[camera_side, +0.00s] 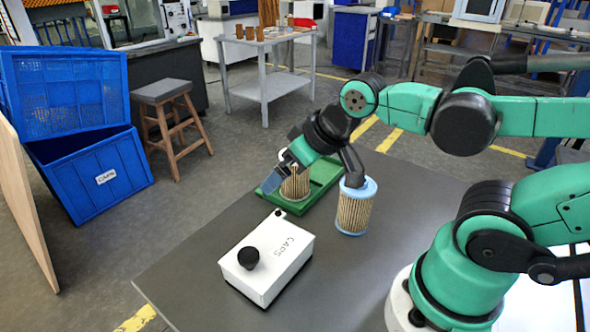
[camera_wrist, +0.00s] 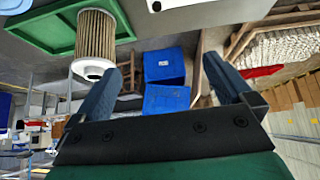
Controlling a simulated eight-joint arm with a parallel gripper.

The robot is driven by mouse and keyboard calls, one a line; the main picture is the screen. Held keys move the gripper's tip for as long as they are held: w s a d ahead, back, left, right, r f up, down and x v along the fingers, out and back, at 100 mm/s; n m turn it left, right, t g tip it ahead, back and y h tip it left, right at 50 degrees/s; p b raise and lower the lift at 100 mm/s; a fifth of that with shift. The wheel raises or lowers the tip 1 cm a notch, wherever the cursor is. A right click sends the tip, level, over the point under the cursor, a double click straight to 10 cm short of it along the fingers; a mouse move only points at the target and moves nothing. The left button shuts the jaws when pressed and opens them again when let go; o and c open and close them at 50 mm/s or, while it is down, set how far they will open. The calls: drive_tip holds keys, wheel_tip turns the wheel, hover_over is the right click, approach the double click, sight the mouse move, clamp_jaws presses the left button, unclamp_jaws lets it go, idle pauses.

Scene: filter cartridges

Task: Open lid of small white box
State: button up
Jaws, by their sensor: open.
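The small white box (camera_side: 275,262) marked CAPS stands on the dark table in the side view, its lid down. A black round knob (camera_side: 248,258) sits on its top, and a small black piece shows at its far corner. In the wrist view part of the white box (camera_wrist: 205,17) shows at the top edge, cut off by the frame. My gripper (camera_side: 270,190) is beyond the box, over the near end of the green tray, apart from the box. In the wrist view its blue fingers (camera_wrist: 160,66) are spread with nothing between them.
A filter cartridge (camera_side: 295,186) stands in the green tray (camera_side: 325,178), close to my gripper. Another cartridge (camera_side: 354,208) with blue ends stands on the table (camera_side: 200,245) to the right. Blue crates (camera_side: 90,175) are on the floor at left. The table left of the box is clear.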

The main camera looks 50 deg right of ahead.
drive_tip(key=shift+a, duration=0.1)
drive_tip(key=c, duration=0.3)
drive_tip(key=n+g, duration=0.7)
drive_tip(key=n, duration=0.1)
hover_over(248, 254)
drive_tip(key=shift+w+d+f, duration=0.2)
drive_tip(key=shift+d+f, duration=0.25)
drive_tip(key=shift+s+a+f+n, duration=0.1)
drive_tip(key=shift+s+a+n, duration=0.05)
drive_tip(key=shift+a+n, duration=0.25)
drive_tip(key=shift+a+f, duration=0.1)
drive_tip(key=shift+f, duration=2.75)
clamp_jaws()
